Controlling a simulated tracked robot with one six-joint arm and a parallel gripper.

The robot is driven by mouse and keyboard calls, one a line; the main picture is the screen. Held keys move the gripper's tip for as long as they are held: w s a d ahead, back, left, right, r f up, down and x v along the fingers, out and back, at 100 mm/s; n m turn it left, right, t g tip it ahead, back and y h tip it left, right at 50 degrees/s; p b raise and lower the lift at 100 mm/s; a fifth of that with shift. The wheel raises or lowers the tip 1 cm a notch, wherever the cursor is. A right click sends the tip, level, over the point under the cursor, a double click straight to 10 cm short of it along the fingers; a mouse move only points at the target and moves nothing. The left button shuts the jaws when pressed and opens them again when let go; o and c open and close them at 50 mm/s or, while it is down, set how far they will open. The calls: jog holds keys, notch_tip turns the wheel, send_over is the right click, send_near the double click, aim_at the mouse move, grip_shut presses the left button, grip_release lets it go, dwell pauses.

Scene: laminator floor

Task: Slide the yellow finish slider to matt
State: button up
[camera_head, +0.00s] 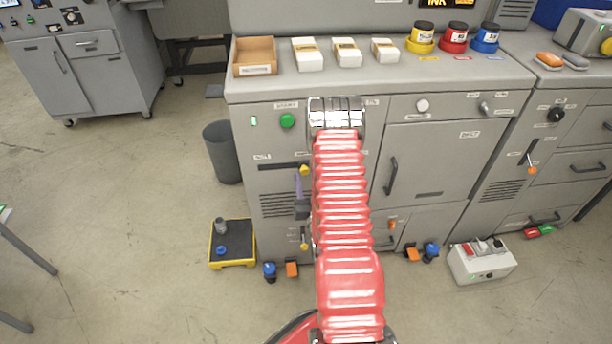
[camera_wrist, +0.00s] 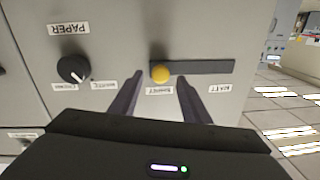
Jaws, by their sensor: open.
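The yellow finish slider (camera_wrist: 160,73) is a round knob at the left end of a dark horizontal slot (camera_wrist: 205,67) in the wrist view, where the labels are upside down. A label reading MATT (camera_wrist: 220,88) is by the slot's opposite end. In the head view, the slider (camera_head: 304,169) is at the right end of its slot (camera_head: 275,166). My gripper (camera_wrist: 160,78) is open, with one finger on each side of the knob in the picture. I cannot tell whether either finger touches it. In the head view my arm hides most of the gripper.
A dark PAPER knob (camera_wrist: 73,68) sits beside the slot in the wrist view. In the head view, a green button (camera_head: 287,120) is above the slot and another yellow knob (camera_head: 304,245) is below. A grey bin (camera_head: 222,152) stands left of the cabinet.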

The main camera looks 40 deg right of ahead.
aim_at(304, 169)
jog(key=shift+x, duration=1.4)
grip_shut()
